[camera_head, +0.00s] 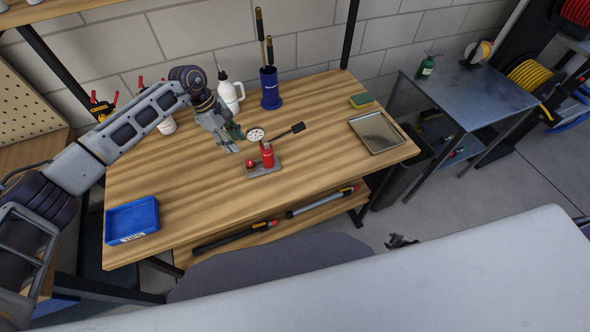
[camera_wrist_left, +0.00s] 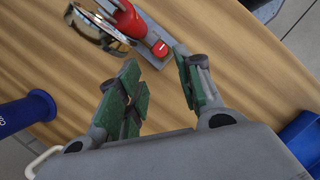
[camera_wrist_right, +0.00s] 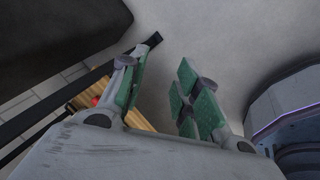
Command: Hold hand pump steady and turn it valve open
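The hand pump (camera_head: 267,155) stands upright on a grey base plate on the wooden bench. It has a red body, a round white-faced gauge (camera_head: 256,134) and a black-ended lever. A small red knob (camera_head: 250,163), which looks like the valve, sits at the base's left end. In the left wrist view the pump (camera_wrist_left: 128,18) and red knob (camera_wrist_left: 160,49) are just beyond the fingertips. My left gripper (camera_head: 232,138) is open and empty, above and left of the pump, apart from it. My right gripper (camera_wrist_right: 160,75) is open and empty, away from the pump.
A blue tray (camera_head: 132,220) lies at the bench's front left. A white bottle (camera_head: 229,92) and blue tool holder (camera_head: 270,90) stand at the back. The bench's front middle is clear.

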